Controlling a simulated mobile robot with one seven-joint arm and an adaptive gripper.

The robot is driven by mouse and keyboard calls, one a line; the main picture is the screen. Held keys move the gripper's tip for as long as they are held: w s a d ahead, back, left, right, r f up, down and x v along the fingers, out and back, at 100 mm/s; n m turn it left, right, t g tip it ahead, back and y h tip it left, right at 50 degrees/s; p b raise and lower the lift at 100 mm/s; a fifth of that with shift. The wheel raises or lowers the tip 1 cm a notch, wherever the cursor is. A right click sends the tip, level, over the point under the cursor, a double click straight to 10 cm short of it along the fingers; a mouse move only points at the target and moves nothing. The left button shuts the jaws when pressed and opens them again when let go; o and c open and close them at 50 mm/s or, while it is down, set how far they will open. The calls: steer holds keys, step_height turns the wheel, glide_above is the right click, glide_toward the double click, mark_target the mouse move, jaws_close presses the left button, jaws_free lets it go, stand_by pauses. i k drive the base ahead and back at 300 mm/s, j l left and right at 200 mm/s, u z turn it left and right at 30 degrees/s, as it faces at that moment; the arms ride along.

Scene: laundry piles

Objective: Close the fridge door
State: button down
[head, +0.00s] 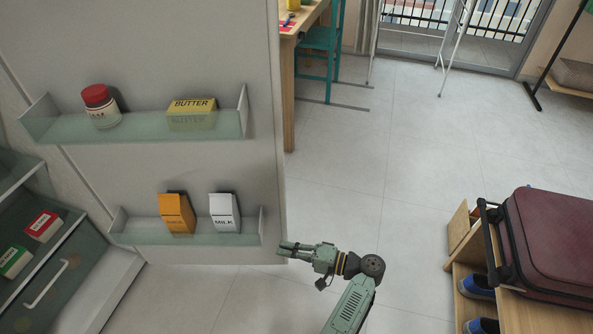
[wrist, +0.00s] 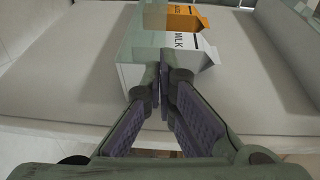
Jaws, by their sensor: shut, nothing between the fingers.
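The fridge door (head: 185,65) stands open at the left in the head view, its inner side facing me. Its upper shelf holds a red-lidded jar (head: 101,106) and a butter box (head: 192,114). Its lower shelf holds an orange juice carton (head: 177,213) and a white milk carton (head: 224,212). My gripper (head: 284,247) is shut and empty, by the door's lower free edge at the right end of the lower shelf. Whether it touches the door is unclear. In the wrist view my gripper's fingers (wrist: 160,80) are together in front of the milk carton (wrist: 182,42).
The fridge interior (head: 40,270) at the left holds small boxes and a drawer with a handle. A wooden rack (head: 520,312) with shoes and a dark red suitcase (head: 550,240) stands at the right. A desk (head: 289,95) and teal chair (head: 322,45) stand behind the door. The middle floor (head: 400,160) is clear.

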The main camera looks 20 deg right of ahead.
mark_target(148, 54)
steer(key=i+l, duration=0.75)
